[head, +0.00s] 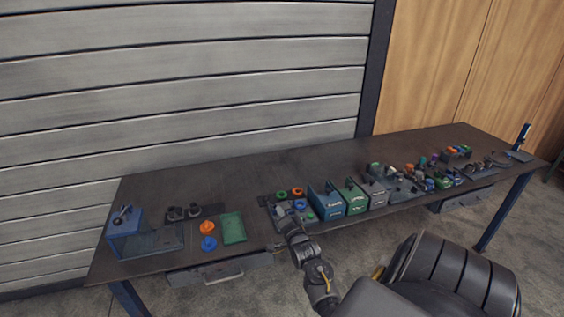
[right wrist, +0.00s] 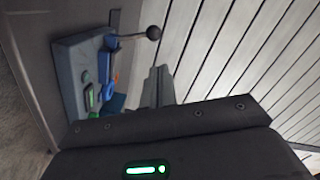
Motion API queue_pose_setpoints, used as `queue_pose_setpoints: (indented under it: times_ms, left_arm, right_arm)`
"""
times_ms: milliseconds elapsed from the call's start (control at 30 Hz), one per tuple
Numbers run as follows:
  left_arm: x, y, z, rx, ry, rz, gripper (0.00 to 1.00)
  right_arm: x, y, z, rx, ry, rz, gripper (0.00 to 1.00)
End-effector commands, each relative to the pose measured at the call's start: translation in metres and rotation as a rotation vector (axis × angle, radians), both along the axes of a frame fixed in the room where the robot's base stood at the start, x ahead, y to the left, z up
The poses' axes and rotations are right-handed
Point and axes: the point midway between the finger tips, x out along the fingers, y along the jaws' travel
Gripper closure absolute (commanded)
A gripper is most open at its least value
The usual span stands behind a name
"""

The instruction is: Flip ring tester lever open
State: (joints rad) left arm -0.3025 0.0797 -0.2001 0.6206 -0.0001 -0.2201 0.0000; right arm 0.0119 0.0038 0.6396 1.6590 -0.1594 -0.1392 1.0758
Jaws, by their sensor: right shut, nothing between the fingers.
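The ring tester shows in the right wrist view as a grey block (right wrist: 72,75) with a green button and a blue part. Its lever (right wrist: 134,36) sticks out sideways in that picture and ends in a black ball knob (right wrist: 153,32). My right gripper (right wrist: 158,88) is shut and empty, and its fingertips appear apart from the knob. In the head view my right gripper (head: 293,230) is at the table's front edge, by a dark tray (head: 268,204) with colored rings. The tester is small and partly hidden there. My left gripper is not in view.
The long dark table (head: 250,170) has free room behind the parts. A blue bin (head: 327,201) and a green bin (head: 353,197) stand right of my gripper. A green tray (head: 233,228) and a clear-walled box (head: 150,243) are to the left. A slatted wall (head: 180,80) stands behind.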

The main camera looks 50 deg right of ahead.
Motion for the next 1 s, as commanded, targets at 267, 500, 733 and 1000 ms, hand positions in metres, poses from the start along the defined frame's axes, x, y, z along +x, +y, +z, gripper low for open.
queue_pose_setpoints:
  times_ms: [267,500,733,1000]
  left_arm:
    - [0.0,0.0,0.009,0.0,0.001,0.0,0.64]
    - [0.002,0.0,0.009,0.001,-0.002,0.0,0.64]
    - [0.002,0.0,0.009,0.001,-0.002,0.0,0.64]
    - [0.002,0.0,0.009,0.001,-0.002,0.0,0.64]
  right_arm:
    - [-0.005,0.016,0.001,-0.001,0.0,0.012,1.0]
    - [-0.003,0.017,0.001,-0.001,0.0,0.015,1.0]
    - [-0.004,0.016,0.001,-0.001,0.0,0.014,1.0]
    - [-0.011,0.038,-0.007,-0.078,0.142,0.072,1.0]
